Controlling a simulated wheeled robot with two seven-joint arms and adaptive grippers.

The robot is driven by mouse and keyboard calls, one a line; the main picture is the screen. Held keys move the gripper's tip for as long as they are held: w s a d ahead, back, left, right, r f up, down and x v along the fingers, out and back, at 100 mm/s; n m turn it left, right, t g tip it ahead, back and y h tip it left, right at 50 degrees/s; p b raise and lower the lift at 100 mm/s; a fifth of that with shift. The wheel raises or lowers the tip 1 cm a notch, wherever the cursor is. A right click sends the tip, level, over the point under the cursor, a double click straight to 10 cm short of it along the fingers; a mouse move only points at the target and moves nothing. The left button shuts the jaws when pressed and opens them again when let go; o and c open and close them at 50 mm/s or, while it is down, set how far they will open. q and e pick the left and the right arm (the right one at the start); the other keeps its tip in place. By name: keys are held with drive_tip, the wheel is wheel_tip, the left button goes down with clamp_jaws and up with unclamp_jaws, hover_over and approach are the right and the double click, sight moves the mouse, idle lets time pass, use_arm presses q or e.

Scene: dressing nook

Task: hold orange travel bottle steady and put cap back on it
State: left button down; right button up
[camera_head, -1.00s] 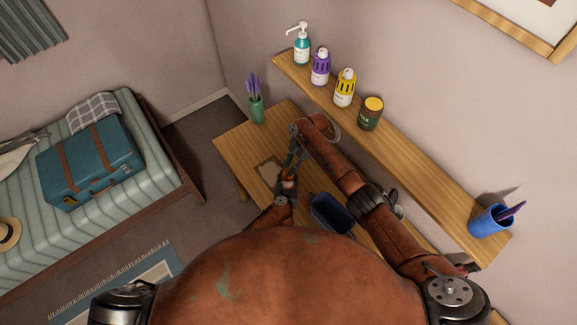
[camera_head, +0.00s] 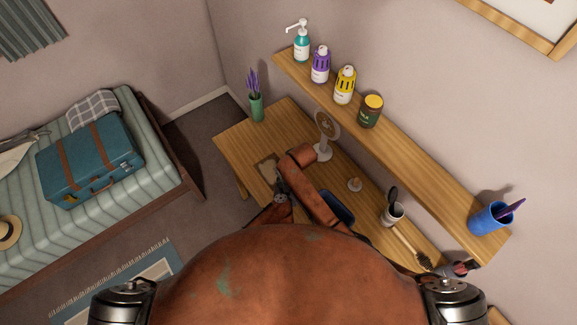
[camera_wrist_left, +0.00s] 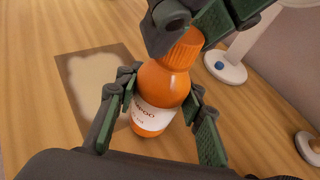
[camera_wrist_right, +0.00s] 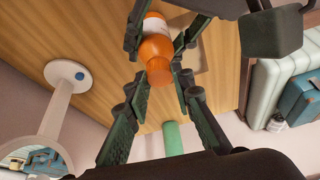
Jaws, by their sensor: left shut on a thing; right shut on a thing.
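The orange travel bottle (camera_wrist_left: 160,90), with a white label, stands between the fingers of my left gripper (camera_wrist_left: 155,108), which is shut on it. The ribbed orange cap (camera_wrist_left: 182,48) is at the top of the bottle; whether it is seated or only touching the neck cannot be told. My right gripper's fingers come in from above at the cap in the left wrist view and are shut on it. The right wrist view shows the bottle (camera_wrist_right: 155,45) and cap (camera_wrist_right: 182,77) beyond my right gripper (camera_wrist_right: 160,98). In the head view my arms hide both.
A round mirror on a stand (camera_head: 326,124), a green vase (camera_head: 256,107), a small knobbed thing (camera_head: 354,184), a cup (camera_head: 392,214) and a brush (camera_head: 411,245) stand or lie on the wooden table (camera_head: 236,142). A blue bin (camera_head: 341,208) is partly behind my right arm. A shelf (camera_head: 437,183) with bottles runs above.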

drive_tip(key=shift+m+h, duration=0.4)
drive_tip(key=shift+m, duration=0.7)
drive_tip(key=shift+d, duration=0.1)
drive_tip(key=o, duration=0.7)
drive_tip(key=shift+c, duration=0.2)
drive_tip(key=shift+r, duration=2.25)
drive_tip(key=shift+c, duration=0.4)
